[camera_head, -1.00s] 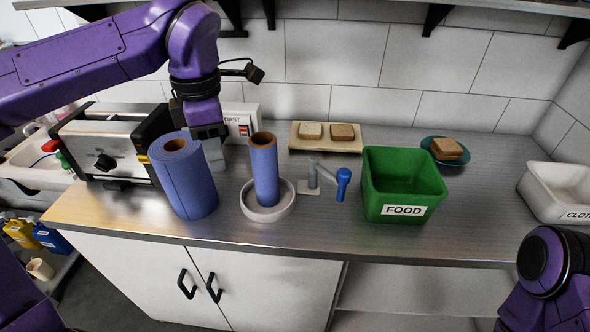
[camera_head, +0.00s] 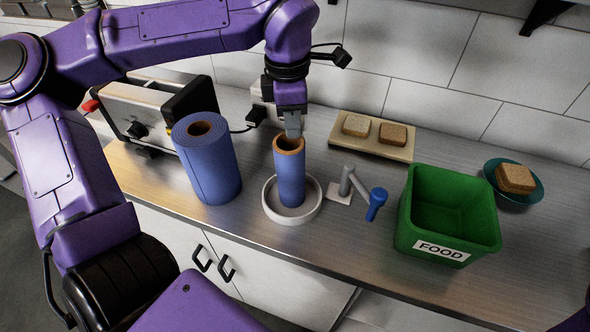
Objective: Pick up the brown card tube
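A slim blue roll (camera_head: 291,182) stands upright in a round white dish (camera_head: 269,205). The brown card tube (camera_head: 291,143) shows as a brown rim at its top; the rest is hidden by the blue. My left gripper (camera_head: 293,129) points down at the rim, seemingly at its back edge. I cannot tell whether it touches the tube or how far its fingers are apart. My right gripper is out of view.
A thick blue roll (camera_head: 208,165) stands to the left, before a toaster (camera_head: 130,115). Right of the dish are a crank with a blue handle (camera_head: 377,199) and a green FOOD bin (camera_head: 418,228). Bread lies on a board (camera_head: 362,143) and a teal plate (camera_head: 526,196).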

